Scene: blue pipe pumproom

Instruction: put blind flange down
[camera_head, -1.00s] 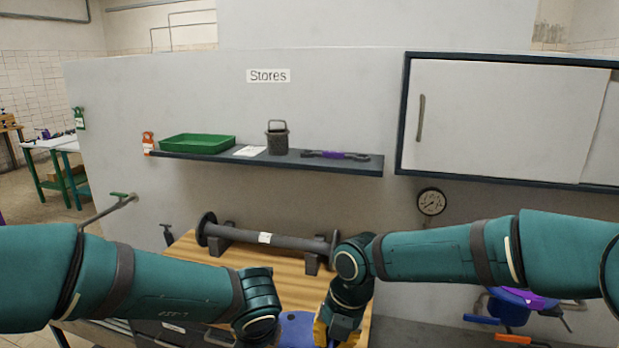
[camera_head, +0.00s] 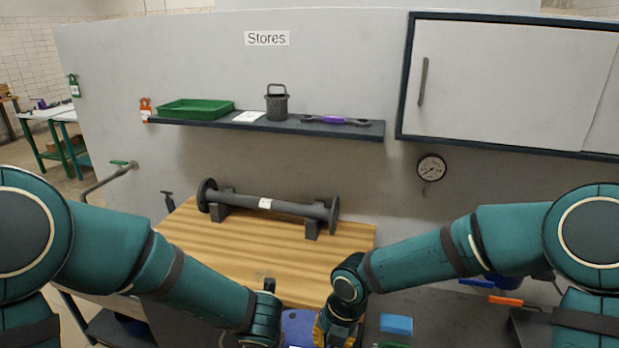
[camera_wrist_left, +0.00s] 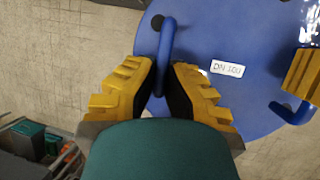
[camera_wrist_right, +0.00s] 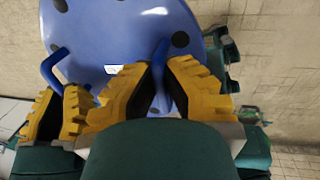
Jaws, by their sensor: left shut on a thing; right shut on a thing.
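The blind flange (camera_wrist_left: 225,100) is a large blue disc with bar handles and a white label reading like "DN 100". In the left wrist view my left gripper (camera_wrist_left: 165,85) is shut on one of its handles. In the right wrist view my right gripper (camera_wrist_right: 160,85) is shut on the other handle, with the flange (camera_wrist_right: 120,30) beyond it. In the head view only part of the flange (camera_head: 297,325) shows between my two wrists, at the bottom edge, in front of the wooden bench top. Its lower part is out of view.
A dark flanged pipe spool (camera_head: 285,208) rests on supports at the back of the wooden bench (camera_head: 260,255). The bench's front middle is clear. A blue block (camera_head: 396,323) lies right of my right wrist. A shelf (camera_head: 340,129) holds a green tray (camera_head: 195,109) and a basket.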

